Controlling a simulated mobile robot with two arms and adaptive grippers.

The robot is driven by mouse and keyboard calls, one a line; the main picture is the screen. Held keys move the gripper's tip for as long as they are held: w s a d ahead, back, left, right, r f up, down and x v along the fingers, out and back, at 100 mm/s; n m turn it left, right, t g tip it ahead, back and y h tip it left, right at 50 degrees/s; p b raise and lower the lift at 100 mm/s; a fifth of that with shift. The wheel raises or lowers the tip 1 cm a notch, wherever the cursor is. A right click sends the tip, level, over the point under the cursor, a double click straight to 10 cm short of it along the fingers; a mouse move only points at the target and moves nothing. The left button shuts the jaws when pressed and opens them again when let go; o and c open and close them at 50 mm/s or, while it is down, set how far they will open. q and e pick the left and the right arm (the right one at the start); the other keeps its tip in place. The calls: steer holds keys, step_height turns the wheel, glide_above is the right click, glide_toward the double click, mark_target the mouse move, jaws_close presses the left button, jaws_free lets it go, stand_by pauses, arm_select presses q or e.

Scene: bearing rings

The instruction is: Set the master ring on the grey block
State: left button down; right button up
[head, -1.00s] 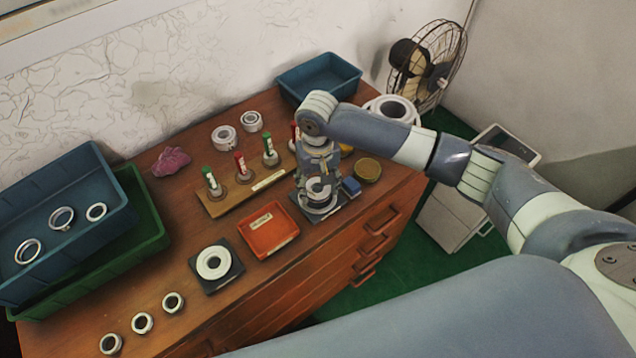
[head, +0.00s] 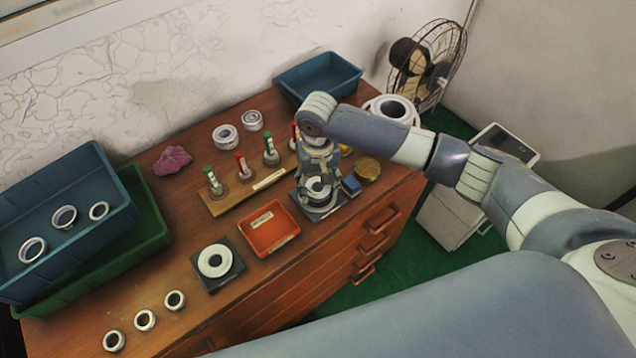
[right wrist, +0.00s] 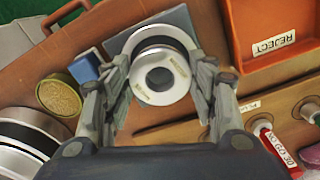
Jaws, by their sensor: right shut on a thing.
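My right gripper (head: 318,190) points down over the front right part of the wooden cabinet top. In the right wrist view its two fingers (right wrist: 163,78) are shut on the master ring (right wrist: 161,88), a pale ring with a dark bore and a small label. The ring also shows between the fingers in the head view (head: 318,184). Directly beneath is the grey block (right wrist: 117,43), a flat square whose edge shows in the head view (head: 339,203). The gripper hides part of it, and I cannot tell whether the ring touches it. My left gripper is out of view.
A blue block (head: 350,186) and a brass-coloured disc (head: 367,169) sit close right. An orange reject tray (head: 269,229) stands just left. A dark plate (head: 236,270) bears a white ring. A wooden rack (head: 215,207) with red and green markers lies behind.

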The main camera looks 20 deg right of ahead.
steer(key=shift+f, duration=0.15)
steer(key=shift+f+b, duration=0.4)
steer(key=shift+f, duration=0.6)
steer(key=o, duration=1.3)
steer(key=shift+o, duration=0.8)
step_height(320, 180, up, 12)
steer(key=shift+s+a, duration=0.1)
